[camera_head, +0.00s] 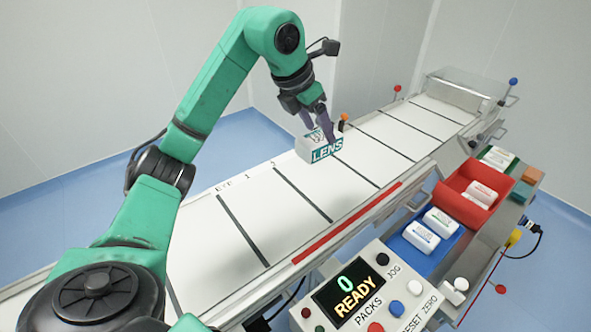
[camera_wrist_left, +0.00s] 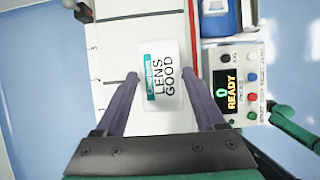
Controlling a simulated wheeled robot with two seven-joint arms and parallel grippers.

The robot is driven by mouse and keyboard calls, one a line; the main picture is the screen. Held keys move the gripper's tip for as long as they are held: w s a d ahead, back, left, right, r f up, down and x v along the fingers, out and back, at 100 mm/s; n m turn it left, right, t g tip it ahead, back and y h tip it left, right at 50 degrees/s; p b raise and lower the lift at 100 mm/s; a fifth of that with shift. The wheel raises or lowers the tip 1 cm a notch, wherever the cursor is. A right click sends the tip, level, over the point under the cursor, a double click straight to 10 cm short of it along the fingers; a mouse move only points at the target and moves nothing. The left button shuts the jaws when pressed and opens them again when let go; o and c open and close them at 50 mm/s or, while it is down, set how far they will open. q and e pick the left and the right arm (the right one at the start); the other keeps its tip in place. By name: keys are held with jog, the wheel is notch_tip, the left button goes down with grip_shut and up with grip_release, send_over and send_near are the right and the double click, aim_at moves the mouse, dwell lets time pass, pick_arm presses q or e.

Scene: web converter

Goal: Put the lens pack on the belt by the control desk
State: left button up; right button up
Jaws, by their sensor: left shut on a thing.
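My left gripper (camera_head: 324,122) reaches down over the belt (camera_head: 262,225) and is shut on the lens pack (camera_head: 326,152). The pack is a white box with a teal band and the word LENS. In the left wrist view the pack (camera_wrist_left: 161,80) sits between the two fingers of the gripper (camera_wrist_left: 162,77), with LENS GOOD facing the camera. I cannot tell whether the pack touches the belt. The control desk (camera_head: 386,263), with a READY display, stands on the near side of the belt. My right gripper is not in view.
A blue tray (camera_head: 408,262) and a red tray (camera_head: 466,221) hold white packs beside the belt. Another pack (camera_head: 497,158) lies beyond them. A clear cover (camera_head: 455,92) stands at the far belt end. A red strip (camera_head: 350,222) edges the belt. The belt's near part is clear.

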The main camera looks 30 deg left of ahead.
pick_arm(q)
jog(key=f, duration=0.6)
jog(key=shift+w+a+f, duration=0.1)
jog(key=shift+a+f, duration=0.25)
jog(key=f, duration=0.5)
jog(key=f+p, duration=0.1)
jog(key=f, duration=0.4)
jog(key=shift+w+f, duration=0.2)
jog(key=shift+f, duration=0.2)
jog(key=shift+w+f, duration=0.15)
jog(key=shift+f, duration=0.1)
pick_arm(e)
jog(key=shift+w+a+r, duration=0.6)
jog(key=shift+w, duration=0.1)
pick_arm(q)
jog(key=o, duration=1.5)
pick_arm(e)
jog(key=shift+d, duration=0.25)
pick_arm(q)
jog(key=shift+r, duration=0.1)
